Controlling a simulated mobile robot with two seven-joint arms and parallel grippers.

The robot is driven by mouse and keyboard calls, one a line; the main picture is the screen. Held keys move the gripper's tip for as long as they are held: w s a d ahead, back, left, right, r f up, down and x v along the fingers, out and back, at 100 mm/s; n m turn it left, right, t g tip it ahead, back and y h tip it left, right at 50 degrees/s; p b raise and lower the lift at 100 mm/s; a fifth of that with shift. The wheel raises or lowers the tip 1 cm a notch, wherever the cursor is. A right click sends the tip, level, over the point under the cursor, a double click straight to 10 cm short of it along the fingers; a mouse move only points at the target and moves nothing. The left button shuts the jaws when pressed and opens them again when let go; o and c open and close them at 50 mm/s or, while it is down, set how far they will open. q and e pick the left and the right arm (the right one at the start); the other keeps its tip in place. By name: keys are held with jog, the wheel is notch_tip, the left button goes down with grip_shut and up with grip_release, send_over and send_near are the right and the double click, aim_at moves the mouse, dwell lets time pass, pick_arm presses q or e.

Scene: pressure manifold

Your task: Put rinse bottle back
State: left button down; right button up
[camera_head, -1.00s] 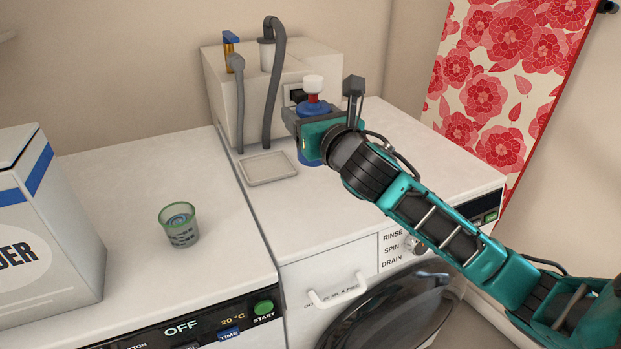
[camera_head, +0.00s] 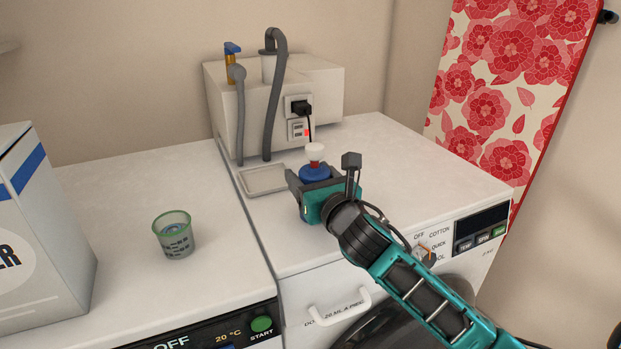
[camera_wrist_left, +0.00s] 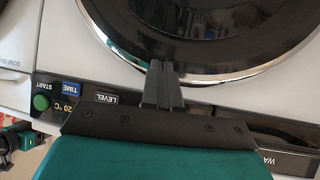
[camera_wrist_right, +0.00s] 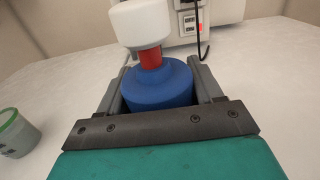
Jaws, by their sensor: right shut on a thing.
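The rinse bottle (camera_head: 314,172) has a blue body, red neck and white cap. It stands upright between the fingers of my right gripper (camera_head: 315,184), which is shut on it, above the right machine's white top. In the right wrist view the bottle (camera_wrist_right: 158,85) is upright with a grey finger on each side. Its base is hidden, so I cannot tell whether it touches the surface. My left gripper (camera_wrist_left: 162,88) shows only in the left wrist view, in front of a washer door, with its fingers together and empty.
A shallow grey tray (camera_head: 246,186) lies just left of the bottle. Behind stands a white box (camera_head: 325,88) with hoses and a plugged-in cable. A green-rimmed cup (camera_head: 173,236) and powder carton (camera_head: 40,250) are on the left machine. The right machine's top is clear toward the right.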

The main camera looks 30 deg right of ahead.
jog(key=shift+f, duration=0.15)
jog(key=o, duration=1.2)
jog(key=shift+c, duration=0.2)
jog(key=shift+r, duration=0.25)
jog(key=shift+s+f, duration=0.1)
jog(key=shift+s, duration=0.3)
jog(key=s, duration=1.1)
jog(key=shift+s+a+p, duration=0.1)
jog(key=shift+a+p, duration=0.2)
jog(key=shift+a, duration=0.05)
